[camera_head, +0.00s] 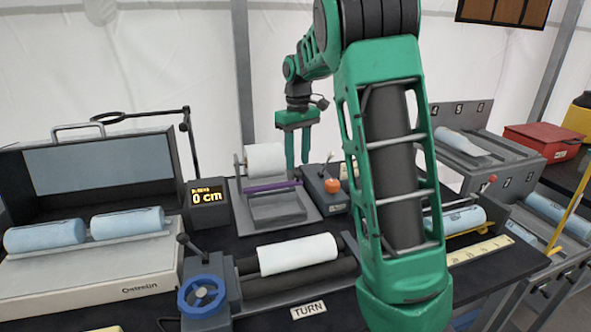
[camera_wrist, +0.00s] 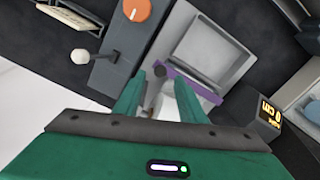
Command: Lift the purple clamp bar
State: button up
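The purple clamp bar (camera_head: 270,186) lies across the front of a grey stand, below a white roll (camera_head: 265,160). It also shows in the wrist view (camera_wrist: 197,84), running slantwise just beyond my fingertips, with one end near the gap between them. My gripper (camera_head: 298,166) points down at the right end of the bar. In the wrist view my gripper (camera_wrist: 160,79) has its two green fingers spread apart with no bar held between them. Whether a finger touches the bar cannot be told. Part of the bar's near end is hidden by the right finger.
A box with an orange knob (camera_head: 332,185) and a lever stands right of the bar. A display reading 0 cm (camera_head: 207,197) stands left. In front are a white roll on rollers (camera_head: 298,254) and a blue handwheel (camera_head: 201,296). My arm hides the middle right.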

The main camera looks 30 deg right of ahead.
jog(key=shift+f, duration=1.85)
jog(key=shift+c, duration=0.6)
grip_shut()
jog(key=shift+s, duration=0.1)
jog(key=shift+r, duration=0.1)
